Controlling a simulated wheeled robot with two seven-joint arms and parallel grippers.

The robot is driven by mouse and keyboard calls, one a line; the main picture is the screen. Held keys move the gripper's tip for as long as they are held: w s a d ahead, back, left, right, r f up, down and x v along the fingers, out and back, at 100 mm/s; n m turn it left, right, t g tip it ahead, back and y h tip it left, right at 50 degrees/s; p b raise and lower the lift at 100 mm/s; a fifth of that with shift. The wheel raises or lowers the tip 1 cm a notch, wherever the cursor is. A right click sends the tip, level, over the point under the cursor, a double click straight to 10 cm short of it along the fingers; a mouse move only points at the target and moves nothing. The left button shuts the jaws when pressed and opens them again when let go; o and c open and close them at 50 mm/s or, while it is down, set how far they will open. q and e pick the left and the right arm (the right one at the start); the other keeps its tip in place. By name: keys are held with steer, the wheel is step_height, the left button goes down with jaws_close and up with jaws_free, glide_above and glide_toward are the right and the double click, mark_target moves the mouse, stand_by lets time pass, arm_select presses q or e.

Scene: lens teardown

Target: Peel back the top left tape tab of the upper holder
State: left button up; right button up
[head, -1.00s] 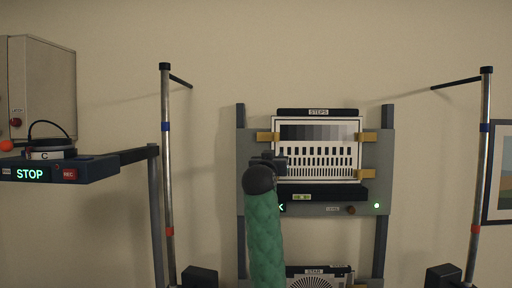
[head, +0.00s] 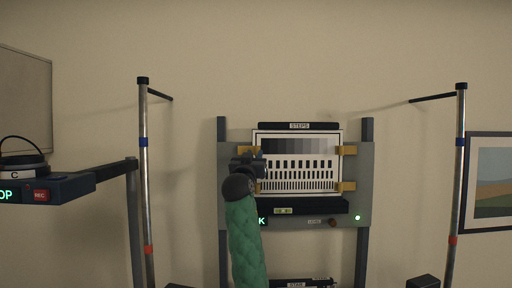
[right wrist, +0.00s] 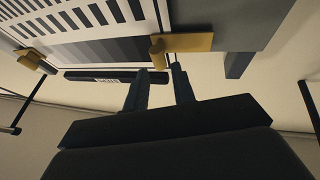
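The upper holder (head: 362,185) is a grey panel carrying a chart (head: 298,147) with grey steps and black bars. Its top left tape tab (head: 242,150) is yellow and sits at the chart's upper left corner. My right gripper (head: 247,158) is just below that tab in the head view and hides part of the chart's left edge. In the right wrist view, which shows the chart upside down, the tab (right wrist: 190,42) has a raised yellow nub. The nub lies just beyond the gap between my open right fingertips (right wrist: 160,70); I cannot tell if they touch. My left gripper is out of view.
More yellow tabs hold the chart's right side, upper (head: 348,150) and lower (head: 346,186). A black bar labelled STEPS (head: 298,126) tops the chart. Striped poles (head: 143,200) (head: 460,180) stand either side. A shelf with a STOP panel (head: 70,188) is at left.

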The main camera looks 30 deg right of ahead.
mark_target(257, 150)
steer(key=shift+p+x, duration=0.9)
steer(key=shift+x, duration=1)
steer(key=shift+f, duration=0.1)
jaws_close()
